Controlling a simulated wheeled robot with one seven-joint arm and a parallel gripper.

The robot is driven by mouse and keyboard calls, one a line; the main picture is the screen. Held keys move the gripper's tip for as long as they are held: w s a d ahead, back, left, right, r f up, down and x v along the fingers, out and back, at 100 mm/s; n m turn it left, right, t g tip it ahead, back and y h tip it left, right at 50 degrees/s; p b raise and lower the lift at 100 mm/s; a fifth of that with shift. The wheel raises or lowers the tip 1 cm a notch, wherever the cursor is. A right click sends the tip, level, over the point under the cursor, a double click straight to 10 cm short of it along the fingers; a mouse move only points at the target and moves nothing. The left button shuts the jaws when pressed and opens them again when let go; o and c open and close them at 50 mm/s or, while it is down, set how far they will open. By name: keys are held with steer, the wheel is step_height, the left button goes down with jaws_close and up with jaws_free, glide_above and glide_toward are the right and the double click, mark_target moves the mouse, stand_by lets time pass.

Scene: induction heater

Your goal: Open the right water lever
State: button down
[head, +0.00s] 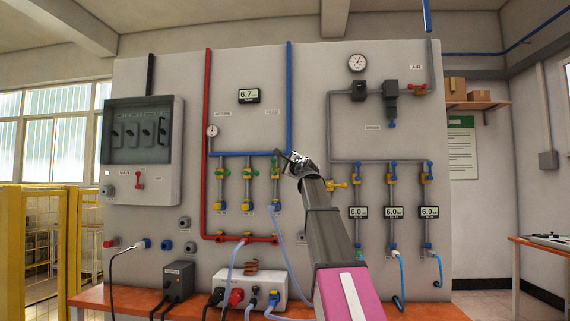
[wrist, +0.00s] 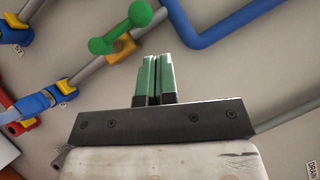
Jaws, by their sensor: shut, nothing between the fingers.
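The right water lever (head: 276,163) is the rightmost of three on the blue manifold in the head view. In the wrist view a green, knob-ended handle (wrist: 122,28) on a yellow valve body appears to be this lever. It looks roughly in line with its grey pipe there. My gripper (head: 288,156) is just right of the lever in the head view. In the wrist view its two fingers (wrist: 155,62) are closed together with nothing between them. The fingertips sit just below and right of the handle, and contact cannot be told. My wrist partly crowds the lever in the head view.
Two similar levers, the middle (head: 248,172) and left (head: 222,172), stand to the left. A blue feed pipe (head: 289,95) rises close to my gripper, with its bend (wrist: 197,42) near the fingers. A yellow valve (head: 337,185) is to the right. Hoses hang below.

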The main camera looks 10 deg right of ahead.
steer(key=r+v, duration=0.1)
steer(key=v, duration=0.9)
steer(key=shift+s+d, duration=0.35)
steer(key=shift+d, duration=0.1)
